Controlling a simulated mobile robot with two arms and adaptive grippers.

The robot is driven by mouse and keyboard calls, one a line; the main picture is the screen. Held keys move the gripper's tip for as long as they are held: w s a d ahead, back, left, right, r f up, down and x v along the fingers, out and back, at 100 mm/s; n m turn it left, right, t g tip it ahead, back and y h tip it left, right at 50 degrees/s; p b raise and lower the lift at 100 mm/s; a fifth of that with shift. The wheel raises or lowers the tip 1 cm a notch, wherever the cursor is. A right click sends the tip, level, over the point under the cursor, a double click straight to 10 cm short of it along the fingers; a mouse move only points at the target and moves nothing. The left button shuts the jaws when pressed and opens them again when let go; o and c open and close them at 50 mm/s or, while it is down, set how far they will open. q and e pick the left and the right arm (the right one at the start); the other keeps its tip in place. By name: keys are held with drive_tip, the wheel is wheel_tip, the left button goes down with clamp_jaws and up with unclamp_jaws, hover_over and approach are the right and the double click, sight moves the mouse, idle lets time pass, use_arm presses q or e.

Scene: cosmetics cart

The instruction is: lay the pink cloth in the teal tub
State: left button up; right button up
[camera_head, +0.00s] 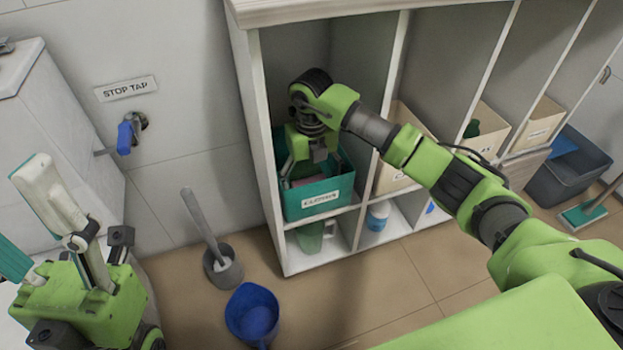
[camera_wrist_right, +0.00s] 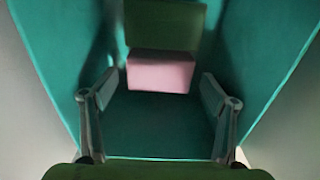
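The teal tub (camera_head: 293,209) sits in an upper cubby of the shelf unit, with a white label on its front. My right gripper (camera_head: 308,172) reaches down into it. In the right wrist view, the gripper's two fingers (camera_wrist_right: 160,88) are spread apart inside the teal walls (camera_wrist_right: 262,50). The pink cloth (camera_wrist_right: 161,72) lies in the tub ahead of the fingertips, with a gap visible on either side. A dark green piece (camera_wrist_right: 165,25) is just beyond it. My left gripper (camera_head: 75,240) is at the lower left; its finger opening is unclear.
The shelf unit's dividers (camera_head: 390,75) stand close to my right arm. A grey bin (camera_head: 565,180) is at right.

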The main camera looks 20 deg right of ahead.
drive_tip(key=shift+r, duration=0.1)
drive_tip(key=shift+r, duration=0.25)
wheel_tip(320, 180, up, 8)
drive_tip(key=p, duration=0.3)
idle(0.4)
drive_tip(key=shift+r, duration=0.1)
